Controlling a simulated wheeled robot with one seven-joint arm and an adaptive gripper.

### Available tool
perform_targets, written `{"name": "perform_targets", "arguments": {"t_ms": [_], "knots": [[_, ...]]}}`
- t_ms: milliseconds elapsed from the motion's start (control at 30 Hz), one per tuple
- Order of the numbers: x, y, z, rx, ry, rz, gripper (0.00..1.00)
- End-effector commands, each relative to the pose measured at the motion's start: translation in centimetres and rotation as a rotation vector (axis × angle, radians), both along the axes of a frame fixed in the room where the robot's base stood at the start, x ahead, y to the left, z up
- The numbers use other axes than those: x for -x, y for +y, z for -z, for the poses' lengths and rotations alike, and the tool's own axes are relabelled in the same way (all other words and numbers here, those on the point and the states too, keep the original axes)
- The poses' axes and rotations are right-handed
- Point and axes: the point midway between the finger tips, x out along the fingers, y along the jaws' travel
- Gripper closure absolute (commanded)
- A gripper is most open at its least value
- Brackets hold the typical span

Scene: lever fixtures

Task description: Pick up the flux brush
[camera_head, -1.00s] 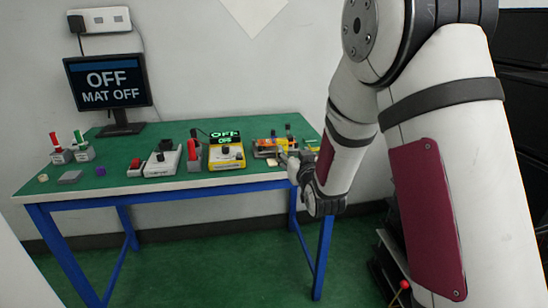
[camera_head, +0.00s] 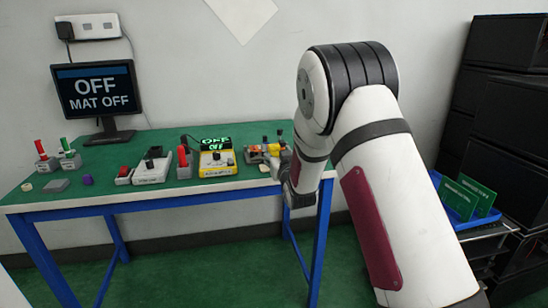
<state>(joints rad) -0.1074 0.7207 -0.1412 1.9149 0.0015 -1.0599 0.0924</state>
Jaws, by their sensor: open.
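I cannot make out the flux brush for certain in this view. Two small grey holders at the left of the table carry a red-handled upright item (camera_head: 40,148) and a green-handled upright item (camera_head: 65,145). A cluster of small orange, yellow and dark things (camera_head: 262,150) lies at the table's right end, partly hidden by my wrist. My gripper (camera_head: 279,163) is small and partly hidden there, beside the cluster at the front right edge. It is open, and I see nothing held in it.
The green table (camera_head: 130,152) also bears a monitor (camera_head: 97,95) reading "OFF MAT OFF", a white lever box (camera_head: 153,170), a red upright lever (camera_head: 183,157) and a yellow box with a knob (camera_head: 217,163). A blue tray with green boards (camera_head: 465,198) and dark racks stand right.

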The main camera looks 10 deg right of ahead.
Motion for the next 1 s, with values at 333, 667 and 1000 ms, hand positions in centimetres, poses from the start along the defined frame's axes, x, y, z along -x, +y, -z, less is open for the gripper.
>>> {"name": "perform_targets", "arguments": {"t_ms": [333,667,1000], "knots": [[-4.1,0.0,0.3,0.0,0.0,0.0,0.45],[-4.2,0.0,0.3,0.0,0.0,0.0,0.65],[-4.2,0.0,0.2,0.0,0.0,0.0,0.93]]}}
